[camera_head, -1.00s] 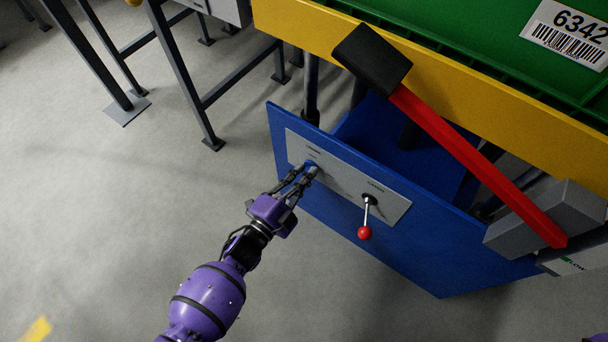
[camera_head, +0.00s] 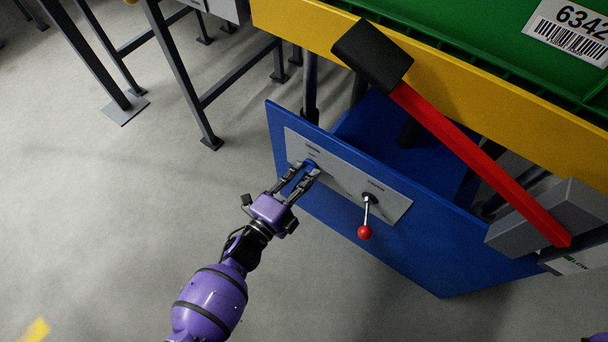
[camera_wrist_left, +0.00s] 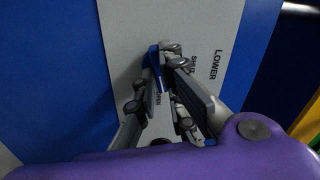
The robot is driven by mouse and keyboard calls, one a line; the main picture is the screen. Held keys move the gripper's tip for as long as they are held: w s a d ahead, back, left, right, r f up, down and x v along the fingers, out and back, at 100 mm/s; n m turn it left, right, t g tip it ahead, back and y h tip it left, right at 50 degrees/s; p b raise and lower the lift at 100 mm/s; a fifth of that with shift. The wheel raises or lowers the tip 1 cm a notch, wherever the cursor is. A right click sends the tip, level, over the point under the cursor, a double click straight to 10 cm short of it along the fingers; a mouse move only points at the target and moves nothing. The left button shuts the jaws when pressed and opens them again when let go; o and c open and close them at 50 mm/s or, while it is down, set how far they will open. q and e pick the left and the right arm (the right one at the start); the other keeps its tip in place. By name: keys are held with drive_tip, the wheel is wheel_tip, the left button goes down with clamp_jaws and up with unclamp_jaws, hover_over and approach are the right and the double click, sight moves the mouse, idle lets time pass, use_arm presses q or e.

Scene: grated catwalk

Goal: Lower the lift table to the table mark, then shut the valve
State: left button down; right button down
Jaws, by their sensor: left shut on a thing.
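The lift table has a yellow deck edge (camera_head: 440,80) above a blue front panel (camera_head: 430,255). A grey plate (camera_head: 335,180) on the panel carries a small blue valve handle (camera_head: 310,163) and a lever with a red ball knob (camera_head: 364,232). My left gripper (camera_head: 306,172) is shut on the blue handle. In the left wrist view the handle (camera_wrist_left: 154,62) stands between the fingers (camera_wrist_left: 165,95), beside printing that includes LOWER. The red-ball lever hangs downward, untouched. My right gripper is out of view.
A green crate (camera_head: 420,30) labelled 6342 sits on the deck. A red bar (camera_head: 480,165) with a black block (camera_head: 372,55) slants across the deck edge to a grey block (camera_head: 545,220). Dark metal legs (camera_head: 180,75) stand at the upper left. The lower-left floor is clear.

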use_arm(q)
drive_tip(key=c, duration=1.8)
unclamp_jaws()
drive_tip(key=shift+c, duration=0.2)
drive_tip(key=v, duration=1.2)
